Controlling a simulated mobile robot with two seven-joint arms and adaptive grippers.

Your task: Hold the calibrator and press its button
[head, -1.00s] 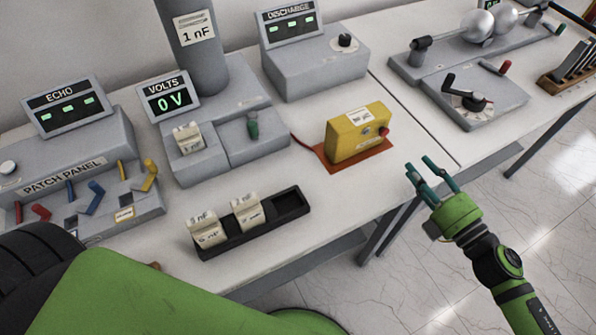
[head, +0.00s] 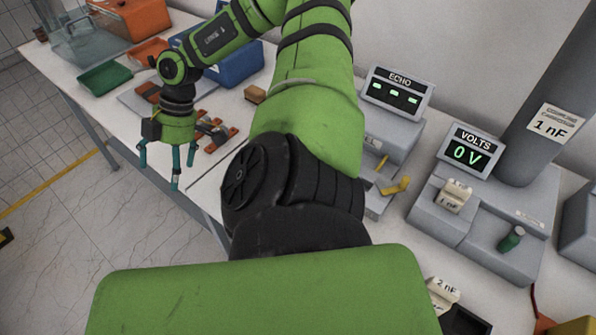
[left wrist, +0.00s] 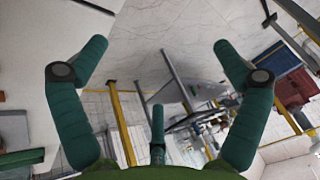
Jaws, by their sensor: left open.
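The calibrator (head: 572,326) is only a yellow corner at the bottom right edge of the head view. Its button is out of the picture. My left gripper (head: 163,168) hangs at the front edge of the table on the left, fingers down, open and empty. It is far to the left of the calibrator. In the left wrist view the left gripper (left wrist: 158,80) has its teal fingers spread wide with nothing between them. My right gripper is outside both current views.
A volts display (head: 467,151) and an echo display (head: 395,93) stand to the right. A green tray (head: 104,78), a blue bin (head: 236,64) and an orange box (head: 132,17) are on the left table. Open floor (head: 70,210) lies in front of the table. My left arm hides the middle.

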